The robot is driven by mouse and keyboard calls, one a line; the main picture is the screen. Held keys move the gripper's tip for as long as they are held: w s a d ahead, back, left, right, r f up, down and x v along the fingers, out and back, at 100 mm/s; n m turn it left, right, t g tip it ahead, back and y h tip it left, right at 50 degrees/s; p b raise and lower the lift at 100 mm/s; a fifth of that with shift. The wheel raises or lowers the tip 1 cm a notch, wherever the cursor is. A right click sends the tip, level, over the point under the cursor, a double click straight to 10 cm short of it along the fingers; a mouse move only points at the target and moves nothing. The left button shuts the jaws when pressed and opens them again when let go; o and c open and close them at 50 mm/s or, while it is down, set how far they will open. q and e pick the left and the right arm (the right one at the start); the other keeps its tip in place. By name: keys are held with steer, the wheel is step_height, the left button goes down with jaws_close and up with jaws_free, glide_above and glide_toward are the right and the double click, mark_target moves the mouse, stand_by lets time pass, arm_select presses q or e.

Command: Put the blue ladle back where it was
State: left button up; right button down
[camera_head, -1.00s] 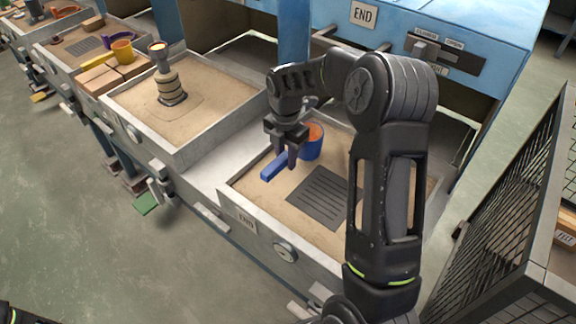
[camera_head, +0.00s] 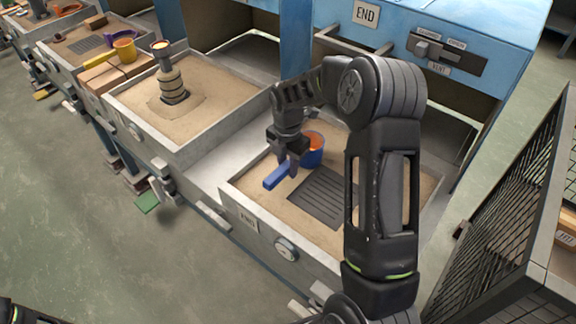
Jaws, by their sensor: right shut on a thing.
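The blue ladle (camera_head: 313,157) has a round cup with an orange inside and a straight blue handle pointing toward the lower left. It is at the sand-filled END tray (camera_head: 243,205), beside the dark slotted plate. Whether it touches the sand is hard to tell. My right gripper (camera_head: 290,168) points down and is shut on the ladle's handle near the cup. Its fingers hide part of the handle, and my right arm covers the tray's right part. My left gripper is out of view.
The dark slotted plate (camera_head: 322,197) lies in the sand. A neighbouring sand tray holds a ringed grey column (camera_head: 171,82). A yellow ladle (camera_head: 125,48) stands farther left. The blue END cabinet (camera_head: 395,25) is behind, and a mesh rack (camera_head: 510,190) is at the right.

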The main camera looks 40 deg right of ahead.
steer(key=c, duration=1.2)
jaws_free()
steer(key=shift+o, duration=0.2)
step_height(320, 180, up, 12)
steer(key=shift+r, duration=0.1)
